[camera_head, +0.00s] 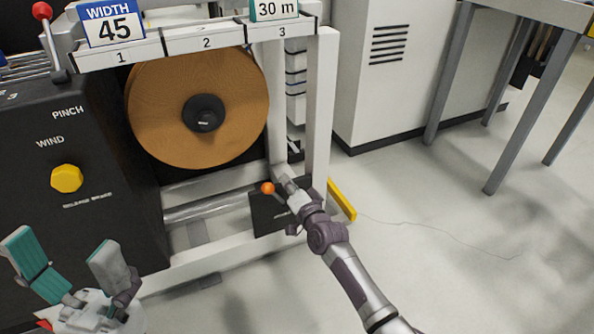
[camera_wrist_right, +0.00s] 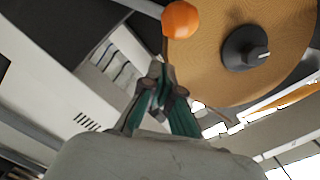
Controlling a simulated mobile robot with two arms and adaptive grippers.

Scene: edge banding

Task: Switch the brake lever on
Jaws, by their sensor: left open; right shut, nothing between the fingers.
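The brake lever appears as an orange ball knob (camera_head: 268,188) on a short dark stalk, at a black box (camera_head: 266,216) low on the white frame. In the right wrist view the orange knob (camera_wrist_right: 181,19) is at the top, beyond the fingertips. My right gripper (camera_head: 287,181) is shut and empty, just right of the knob; its green fingers (camera_wrist_right: 160,82) also show in the wrist view. Whether a finger touches the stalk I cannot tell. The arm hides part of the box. My left gripper (camera_head: 68,252) is open and empty at lower left.
A large brown roll (camera_head: 165,100) hangs on the white frame (camera_head: 321,110) above the lever. A black cabinet (camera_head: 100,150) with a yellow knob (camera_head: 66,178) stands at left. A yellow bar (camera_head: 341,200) lies right of the frame. The floor to the right is mostly clear.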

